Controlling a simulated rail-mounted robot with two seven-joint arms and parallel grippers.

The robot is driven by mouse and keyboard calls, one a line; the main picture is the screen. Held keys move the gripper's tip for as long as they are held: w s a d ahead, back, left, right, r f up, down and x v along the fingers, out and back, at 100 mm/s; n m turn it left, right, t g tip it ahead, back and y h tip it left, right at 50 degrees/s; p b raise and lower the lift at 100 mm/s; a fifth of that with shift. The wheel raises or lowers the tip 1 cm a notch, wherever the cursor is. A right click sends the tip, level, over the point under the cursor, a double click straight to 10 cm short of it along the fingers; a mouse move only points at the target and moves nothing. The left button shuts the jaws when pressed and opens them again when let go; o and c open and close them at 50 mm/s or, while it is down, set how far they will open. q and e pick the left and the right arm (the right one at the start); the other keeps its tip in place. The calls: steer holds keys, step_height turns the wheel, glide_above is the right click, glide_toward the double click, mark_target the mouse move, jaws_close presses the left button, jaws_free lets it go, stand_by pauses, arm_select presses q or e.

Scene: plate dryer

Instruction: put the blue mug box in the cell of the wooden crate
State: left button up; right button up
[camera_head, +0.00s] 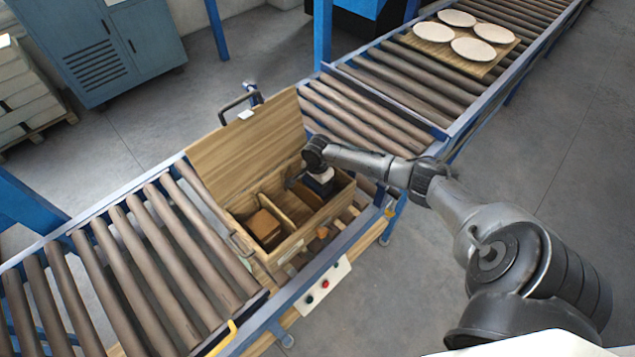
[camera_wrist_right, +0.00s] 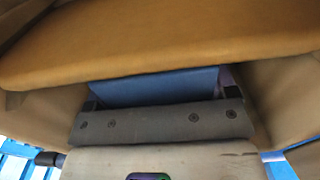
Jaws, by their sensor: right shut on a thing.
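The wooden crate (camera_head: 312,226) stands on the roller conveyor with its lid (camera_head: 248,148) raised at the back. Dividers split its inside into cells. My right gripper (camera_head: 318,184) reaches down into the cell at the crate's right end. In the right wrist view it is shut on the blue mug box (camera_wrist_right: 160,88), of which only a blue face shows beyond the grey gripper body. Wood surrounds it there, with a thick board edge (camera_wrist_right: 160,40) across the top. Whether the box touches the cell floor is hidden. My left gripper is not in view.
A brown box (camera_head: 264,226) sits in the crate's left cell. A wooden board (camera_head: 430,50) with several pale plates lies farther along the conveyor at upper right. A control panel with buttons (camera_head: 322,286) is on the near rail. The rollers left of the crate are clear.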

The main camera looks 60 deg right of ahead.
steer(key=o, duration=1)
steer(key=shift+o, duration=0.2)
step_height(320, 180, up, 12)
steer(key=shift+r+p, duration=0.1)
steer(key=shift+p, duration=0.9)
steer(key=shift+r, duration=0.85)
